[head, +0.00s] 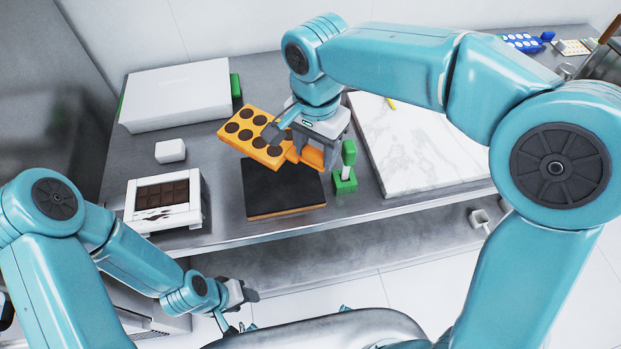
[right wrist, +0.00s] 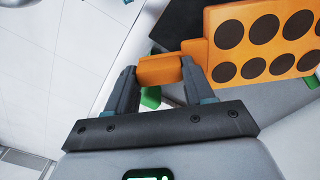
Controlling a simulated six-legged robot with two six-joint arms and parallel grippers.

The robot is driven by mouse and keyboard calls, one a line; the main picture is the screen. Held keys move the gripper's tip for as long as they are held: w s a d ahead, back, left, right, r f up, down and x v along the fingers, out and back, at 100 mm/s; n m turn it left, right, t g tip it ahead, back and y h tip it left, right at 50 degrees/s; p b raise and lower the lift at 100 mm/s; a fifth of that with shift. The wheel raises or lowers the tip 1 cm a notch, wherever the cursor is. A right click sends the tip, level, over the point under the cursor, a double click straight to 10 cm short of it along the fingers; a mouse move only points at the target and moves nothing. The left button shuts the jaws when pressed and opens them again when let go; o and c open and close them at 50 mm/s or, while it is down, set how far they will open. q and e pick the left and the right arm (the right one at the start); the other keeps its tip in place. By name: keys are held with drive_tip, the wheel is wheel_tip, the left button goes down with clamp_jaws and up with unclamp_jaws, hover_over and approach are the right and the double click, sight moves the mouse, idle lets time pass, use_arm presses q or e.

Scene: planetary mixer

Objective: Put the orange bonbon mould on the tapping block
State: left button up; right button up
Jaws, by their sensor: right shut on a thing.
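The orange bonbon mould (head: 252,141) has several dark round cavities. My right gripper (head: 311,152) is shut on its handle tab, and the right wrist view shows the fingers (right wrist: 158,75) on either side of the tab (right wrist: 160,69) with the mould body (right wrist: 265,45) at upper right. The mould is held in the air, over the back part of the tapping block, with its left end beyond the block. The tapping block (head: 285,188) is a dark-topped slab with a wooden edge on the counter. My left gripper (head: 240,297) is low at the front, away from the counter things; its fingers are unclear.
A green-and-white upright item (head: 346,183) stands close right of the block. A marble slab (head: 415,150) lies further right. A white tray with chocolate (head: 162,202), a small white cube (head: 170,151) and a large white box (head: 178,95) are at left.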

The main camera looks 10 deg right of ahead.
wheel_tip(320, 180, down, 6)
drive_tip(key=shift+a+f, duration=0.15)
drive_tip(key=shift+f, duration=2.75)
drive_tip(key=o, duration=1.3)
drive_tip(key=shift+c, duration=0.2)
wheel_tip(320, 180, up, 12)
drive_tip(key=shift+r, duration=0.15)
drive_tip(key=shift+w, duration=0.15)
